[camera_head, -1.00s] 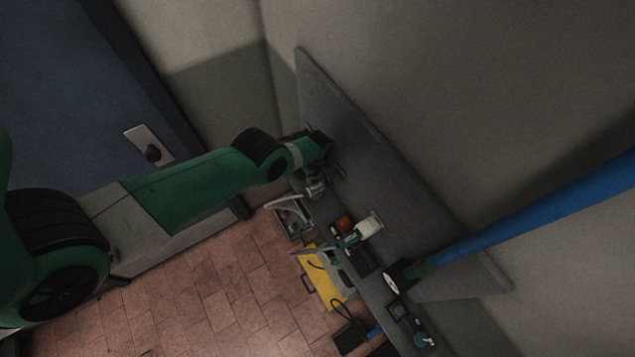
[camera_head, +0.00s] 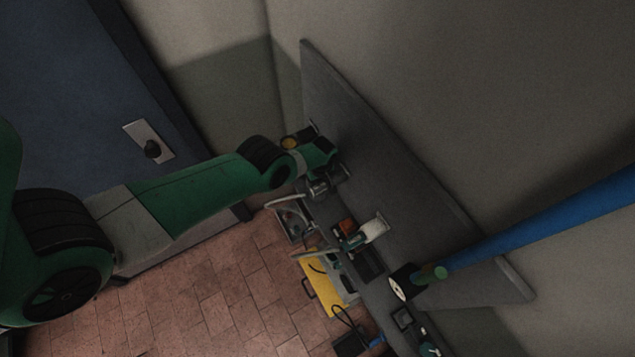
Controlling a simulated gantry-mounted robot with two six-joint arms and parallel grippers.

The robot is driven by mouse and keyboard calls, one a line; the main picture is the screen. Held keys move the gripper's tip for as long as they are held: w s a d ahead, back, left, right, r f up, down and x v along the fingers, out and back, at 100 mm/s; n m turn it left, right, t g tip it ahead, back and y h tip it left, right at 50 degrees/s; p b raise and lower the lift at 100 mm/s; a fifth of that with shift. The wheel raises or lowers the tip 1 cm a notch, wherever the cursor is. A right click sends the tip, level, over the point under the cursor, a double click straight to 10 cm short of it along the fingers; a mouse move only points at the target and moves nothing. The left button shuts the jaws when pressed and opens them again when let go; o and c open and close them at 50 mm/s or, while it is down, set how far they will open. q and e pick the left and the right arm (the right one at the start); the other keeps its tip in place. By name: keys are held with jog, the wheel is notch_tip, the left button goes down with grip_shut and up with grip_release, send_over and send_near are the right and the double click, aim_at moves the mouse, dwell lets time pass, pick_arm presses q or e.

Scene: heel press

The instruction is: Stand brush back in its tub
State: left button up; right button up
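My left gripper (camera_head: 327,187) hangs over the far left end of the bench, in front of the grey back panel. Its fingers are small and dark, and I cannot tell whether they are open or hold anything. I cannot make out the brush for sure.
A grey panel (camera_head: 385,150) stands behind the bench. A long blue bar (camera_head: 560,215) crosses at right. Tiled floor lies left.

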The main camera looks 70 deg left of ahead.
pick_arm(q)
jog(key=shift+r, duration=0.1)
jog(key=r+p, duration=0.1)
jog(key=r, duration=0.1)
jog(key=r+p, duration=0.1)
jog(key=p, duration=0.1)
jog(key=r+p, duration=0.2)
jog(key=shift+w+d+r, duration=0.1)
jog(key=shift+d+r, duration=0.2)
jog(key=shift+p, duration=0.35)
